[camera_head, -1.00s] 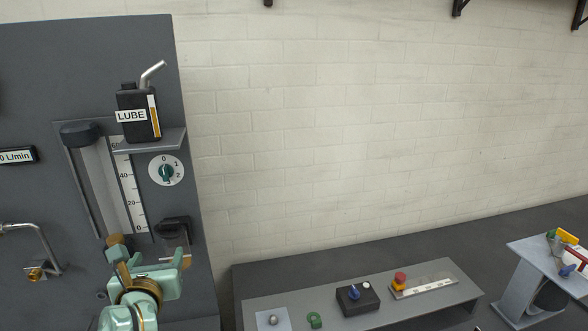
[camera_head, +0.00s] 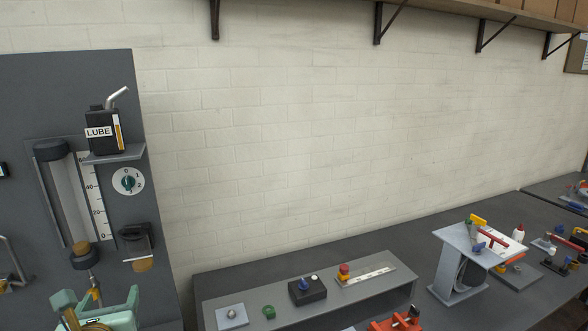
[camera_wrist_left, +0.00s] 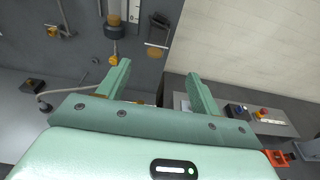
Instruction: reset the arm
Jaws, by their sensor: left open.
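My left gripper (camera_head: 97,302) is at the bottom left of the head view, below the panel's gauge and partly cut off by the frame. In the left wrist view its two green fingers (camera_wrist_left: 159,86) stand wide apart with nothing between them. The dark grey panel (camera_head: 105,70) is beyond it. My right gripper is not in view.
The panel carries a gauge tube (camera_head: 65,195), a LUBE can (camera_head: 102,130) on a small shelf and a dial (camera_head: 128,182). To the right, a low grey bench shelf (camera_head: 250,290) holds a black box (camera_head: 307,291). A slanted stand (camera_head: 460,262) is farther right.

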